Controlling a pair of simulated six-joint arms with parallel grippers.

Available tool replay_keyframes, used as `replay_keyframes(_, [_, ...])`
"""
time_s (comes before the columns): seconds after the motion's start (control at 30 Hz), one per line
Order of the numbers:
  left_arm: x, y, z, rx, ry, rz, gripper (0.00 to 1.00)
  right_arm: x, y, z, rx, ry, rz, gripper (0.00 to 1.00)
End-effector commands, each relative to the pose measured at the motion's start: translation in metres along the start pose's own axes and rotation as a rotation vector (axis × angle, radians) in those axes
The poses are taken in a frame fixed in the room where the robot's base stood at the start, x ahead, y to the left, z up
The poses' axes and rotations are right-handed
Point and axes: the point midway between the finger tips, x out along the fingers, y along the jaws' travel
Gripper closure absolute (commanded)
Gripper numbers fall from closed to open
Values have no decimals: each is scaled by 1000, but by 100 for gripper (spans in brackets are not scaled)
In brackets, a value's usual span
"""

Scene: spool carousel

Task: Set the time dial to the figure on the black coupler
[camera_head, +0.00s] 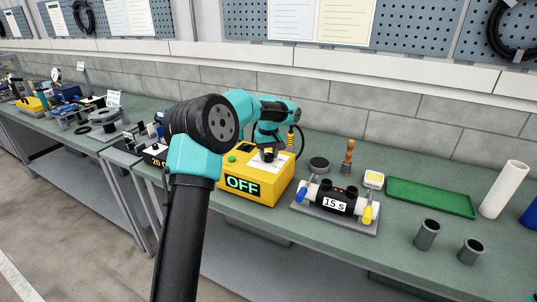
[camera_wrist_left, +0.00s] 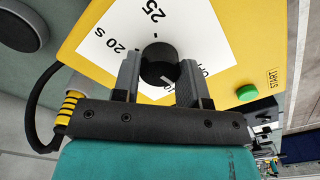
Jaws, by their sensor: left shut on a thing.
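The yellow control box (camera_head: 262,187) stands on the bench, and its front display reads OFF. The black coupler (camera_head: 338,194) lies in a grey fixture to the right of the box, and its label reads 15 S. The time dial is a black knob (camera_wrist_left: 158,54) on a white scale plate (camera_wrist_left: 120,38), where 20 S and 25 can be read. A light mark shows on the knob's lower edge; the figures beside it are partly hidden by my fingers. My left gripper (camera_head: 268,154) is shut on the knob, one finger on each side. My right gripper is not in view.
A green start button (camera_wrist_left: 247,93) is on the box beside the plate. Blue- and yellow-handled clamps sit on the coupler's fixture. A green tray (camera_head: 430,190), grey cups (camera_head: 427,234) and a white roll (camera_head: 503,189) stand to the right. The bench front is mostly clear.

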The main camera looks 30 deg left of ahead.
Motion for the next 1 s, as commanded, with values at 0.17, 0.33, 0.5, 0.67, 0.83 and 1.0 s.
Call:
replay_keyframes(0.17, [0,0,0,165,1,1,84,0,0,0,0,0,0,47])
replay_keyframes(0.33, [-1,0,0,327,1,1,84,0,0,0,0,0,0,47])
replay_keyframes(0.5, [-1,0,0,489,1,1,84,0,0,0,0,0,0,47])
replay_keyframes(0.67, [-1,0,0,640,1,0,84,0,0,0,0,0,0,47])
replay_keyframes(0.83, [-1,0,0,802,1,0,84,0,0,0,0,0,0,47])
replay_keyframes(1.0, [-1,0,0,964,1,0,84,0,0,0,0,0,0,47])
